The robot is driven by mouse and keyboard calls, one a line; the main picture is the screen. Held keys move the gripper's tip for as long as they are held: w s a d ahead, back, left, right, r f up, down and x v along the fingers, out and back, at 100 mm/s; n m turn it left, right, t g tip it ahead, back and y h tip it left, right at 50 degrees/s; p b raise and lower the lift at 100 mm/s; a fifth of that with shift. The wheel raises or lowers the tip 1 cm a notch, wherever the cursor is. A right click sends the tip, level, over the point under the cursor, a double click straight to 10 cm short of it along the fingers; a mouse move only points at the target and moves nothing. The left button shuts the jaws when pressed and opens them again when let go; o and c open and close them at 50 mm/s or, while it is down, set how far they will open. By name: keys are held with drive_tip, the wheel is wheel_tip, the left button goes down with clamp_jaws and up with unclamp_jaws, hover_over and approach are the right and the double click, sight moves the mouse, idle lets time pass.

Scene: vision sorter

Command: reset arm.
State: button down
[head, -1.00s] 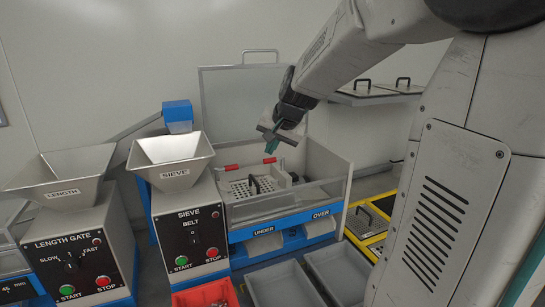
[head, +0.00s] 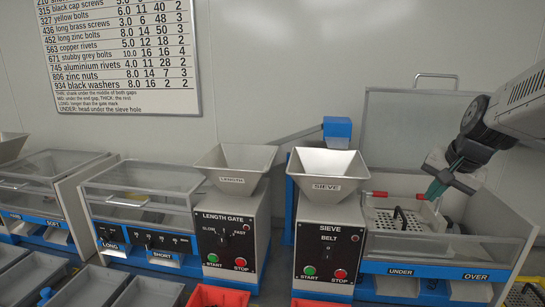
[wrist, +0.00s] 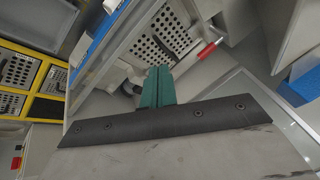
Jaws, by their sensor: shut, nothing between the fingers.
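My gripper (head: 436,190) is at the right of the head view, above the sieve box (head: 455,247) with its perforated plate and black handle. Its green fingers are together with nothing between them. In the wrist view the shut fingers (wrist: 158,86) point toward the perforated sieve plate (wrist: 165,38) and a red-ended bar (wrist: 207,50). My arm comes in from the right edge of the head view.
The sieve control box (head: 328,245) and length gate box (head: 227,240) stand left of my gripper, with hoppers on top. Grey bins (head: 150,291) and a red bin (head: 218,297) line the front. A wall chart (head: 118,55) hangs at upper left. Yellow-framed trays (wrist: 22,70) show in the wrist view.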

drive_tip(key=s+a+f+n+g, duration=0.1)
drive_tip(key=s+a+n, duration=0.3)
drive_tip(key=s, duration=0.9)
drive_tip(key=s+a+f+n+g, duration=0.1)
drive_tip(key=s+a+n+g, duration=0.2)
drive_tip(key=s+a, duration=0.7)
drive_tip(key=s+n, duration=0.1)
drive_tip(key=s, duration=0.1)
drive_tip(key=shift+s+a+f+n, duration=0.2)
drive_tip(key=shift+s+a+n, duration=0.05)
drive_tip(key=shift+s+n, duration=0.15)
